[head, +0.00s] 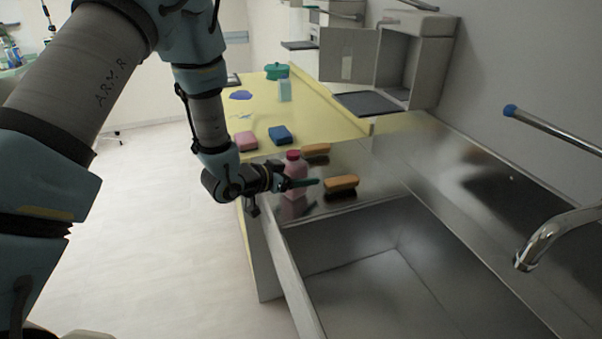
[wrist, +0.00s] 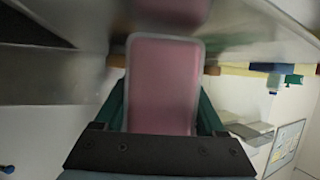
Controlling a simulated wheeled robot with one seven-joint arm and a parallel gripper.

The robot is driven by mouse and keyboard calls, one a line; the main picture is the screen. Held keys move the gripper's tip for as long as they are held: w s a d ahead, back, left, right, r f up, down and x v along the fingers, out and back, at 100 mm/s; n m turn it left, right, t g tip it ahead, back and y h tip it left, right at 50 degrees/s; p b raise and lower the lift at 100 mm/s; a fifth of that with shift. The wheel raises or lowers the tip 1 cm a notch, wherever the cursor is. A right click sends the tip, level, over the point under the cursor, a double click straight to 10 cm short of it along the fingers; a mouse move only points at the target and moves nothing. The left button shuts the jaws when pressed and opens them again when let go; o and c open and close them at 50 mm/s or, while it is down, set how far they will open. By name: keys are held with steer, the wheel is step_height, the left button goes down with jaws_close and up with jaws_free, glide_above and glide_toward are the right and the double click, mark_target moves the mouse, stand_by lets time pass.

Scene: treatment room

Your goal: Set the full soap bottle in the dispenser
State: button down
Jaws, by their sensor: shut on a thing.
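A pink soap bottle (head: 296,168) with a red cap is upright at the steel counter's left part, behind the sink. My gripper (head: 300,184) is shut on it, reaching in from the left. In the wrist view the pink bottle (wrist: 163,85) fills the space between my green fingers, and a pink reflection shows on the steel beyond. I cannot tell whether its base touches the counter. A grey wall box, which looks like the dispenser (head: 436,56), hangs at the back right. Its door (head: 347,54) is swung open to the left, and its visible interior looks empty.
Two orange-backed brushes (head: 341,183) (head: 316,150) lie right of and behind the bottle. Pink (head: 245,141) and blue (head: 281,135) sponges lie on the yellow surface. A dark tray (head: 365,103) is below the open box. The sink (head: 390,285) and tap (head: 540,240) are at front right.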

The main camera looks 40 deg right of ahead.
steer(key=shift+f, duration=0.15)
steer(key=shift+f+b, duration=0.1)
steer(key=shift+b, duration=0.2)
jaws_free()
steer(key=shift+r+p, duration=0.3)
steer(key=shift+p, duration=0.05)
steer(key=b+v, duration=0.3)
steer(key=v, duration=0.9)
steer(key=shift+b, duration=0.4)
steer(key=shift+w+a+f, duration=0.1)
steer(key=shift+f, duration=0.05)
